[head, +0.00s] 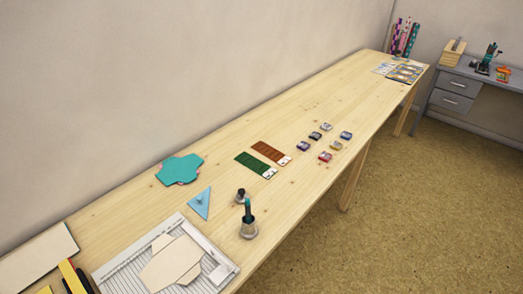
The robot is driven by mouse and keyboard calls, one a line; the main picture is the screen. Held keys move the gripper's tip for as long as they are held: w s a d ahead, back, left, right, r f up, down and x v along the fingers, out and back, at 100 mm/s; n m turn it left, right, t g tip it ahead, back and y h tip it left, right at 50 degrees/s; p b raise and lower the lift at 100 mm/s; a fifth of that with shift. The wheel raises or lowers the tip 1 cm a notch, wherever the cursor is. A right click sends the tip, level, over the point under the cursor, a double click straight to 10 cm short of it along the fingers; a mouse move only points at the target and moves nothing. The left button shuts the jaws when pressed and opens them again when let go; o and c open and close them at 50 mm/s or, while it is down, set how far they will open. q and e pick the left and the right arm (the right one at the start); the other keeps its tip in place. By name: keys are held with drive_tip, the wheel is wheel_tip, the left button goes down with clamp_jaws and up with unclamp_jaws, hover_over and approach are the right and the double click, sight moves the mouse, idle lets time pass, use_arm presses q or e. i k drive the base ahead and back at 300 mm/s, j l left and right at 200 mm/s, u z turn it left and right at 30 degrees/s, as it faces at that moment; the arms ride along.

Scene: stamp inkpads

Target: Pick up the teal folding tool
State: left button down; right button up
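A flat light teal-blue triangle (198,204) with a small knob lies on the wooden table, just beyond the white scoring board (112,268). It looks like the folding tool, though I cannot be certain. A dark teal upright handle (248,209) stands in a grey round base (248,230) to its right. A teal envelope-shaped paper (180,168) lies farther back near the wall. Neither of my grippers is in view.
Cream envelope blanks (172,262) lie on the board. A small dark-handled stamp (241,196), green (254,164) and orange (270,152) strips and several small inkpads (325,157) lie on the long table (300,105). Its far half is mostly clear.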

sight(247, 203)
drive_tip(key=l+u, duration=0.25)
drive_tip(key=l, duration=0.15)
drive_tip(key=l+u, duration=0.3)
drive_tip(key=l, duration=0.15)
drive_tip(key=i+j+z, duration=0.35)
drive_tip(key=j+z, duration=0.2)
drive_tip(key=j, duration=0.2)
drive_tip(key=i, duration=0.35)
drive_tip(key=l+u, duration=0.1)
drive_tip(key=l, duration=0.25)
drive_tip(key=k+l+u, duration=0.15)
drive_tip(key=l, duration=0.2)
drive_tip(key=l+u, duration=0.1)
drive_tip(key=l, duration=0.25)
